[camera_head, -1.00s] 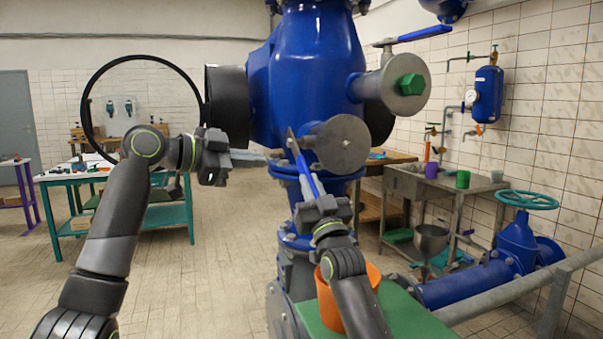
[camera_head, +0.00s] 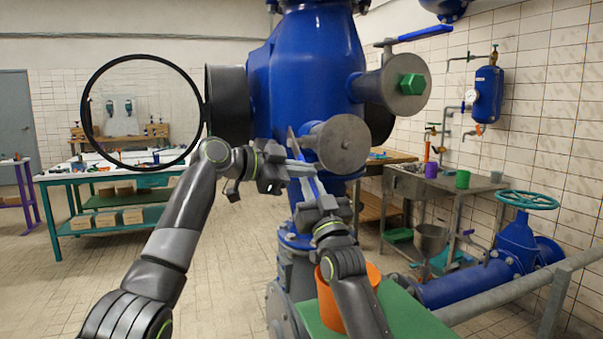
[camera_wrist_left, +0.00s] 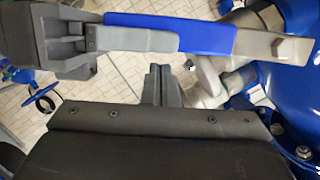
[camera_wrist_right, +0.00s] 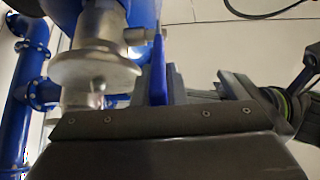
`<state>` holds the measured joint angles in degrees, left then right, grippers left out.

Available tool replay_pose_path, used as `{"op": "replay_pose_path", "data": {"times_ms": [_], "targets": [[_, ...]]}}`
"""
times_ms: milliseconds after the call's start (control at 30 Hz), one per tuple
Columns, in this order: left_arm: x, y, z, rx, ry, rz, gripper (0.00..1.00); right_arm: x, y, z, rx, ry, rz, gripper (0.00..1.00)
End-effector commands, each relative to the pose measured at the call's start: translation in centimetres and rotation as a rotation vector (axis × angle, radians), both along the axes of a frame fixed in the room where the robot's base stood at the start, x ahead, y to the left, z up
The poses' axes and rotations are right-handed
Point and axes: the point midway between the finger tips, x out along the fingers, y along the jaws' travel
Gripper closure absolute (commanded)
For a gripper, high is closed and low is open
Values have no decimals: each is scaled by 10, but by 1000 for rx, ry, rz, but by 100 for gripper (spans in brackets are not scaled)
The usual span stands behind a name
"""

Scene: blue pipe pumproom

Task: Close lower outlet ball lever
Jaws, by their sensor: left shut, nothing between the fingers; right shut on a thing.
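The lower outlet (camera_head: 342,143) is a steel stub with a round flange on the blue vessel. Its ball lever has a blue sleeve (camera_wrist_left: 205,34) and a bare steel end (camera_wrist_left: 272,45), and slants downward in the head view, partly hidden by my grippers. My right gripper (camera_head: 315,190) is shut on the blue sleeve; the sleeve also shows in the right wrist view (camera_wrist_right: 158,72). My left gripper (camera_head: 308,170) is shut and empty, its fingers beside the lever. In the left wrist view its fingertips (camera_wrist_left: 164,72) appear below the lever; I cannot tell about contact.
An upper outlet with a green hex plug (camera_head: 411,84) and another blue lever (camera_head: 424,33) are above right. An orange bucket (camera_head: 365,290) stands on a green surface (camera_head: 410,318) below my right arm. A black ring (camera_head: 84,105) is at left.

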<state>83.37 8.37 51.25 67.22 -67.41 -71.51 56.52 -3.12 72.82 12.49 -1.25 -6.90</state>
Motion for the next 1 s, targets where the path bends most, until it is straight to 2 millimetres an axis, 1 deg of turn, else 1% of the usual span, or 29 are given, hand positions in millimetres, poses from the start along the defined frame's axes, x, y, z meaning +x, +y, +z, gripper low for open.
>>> {"op": "replay_pose_path", "data": {"times_ms": [133,467,633,867,900,1000], "targets": [[4,2,-6,0,0,0,100,1,0,-1,-1,4,0,100],[5,2,-8,0,1,0,100,1,0,-1,-2,4,-1,100],[13,5,-21,-1,5,2,100,1,0,-1,-2,4,-1,100],[15,6,-27,5,10,7,100,-1,1,0,0,-1,1,100],[15,7,-27,5,10,7,100,-1,1,0,0,-3,0,83],[15,7,-27,5,10,7,100,-2,1,2,1,-7,2,70]]}}
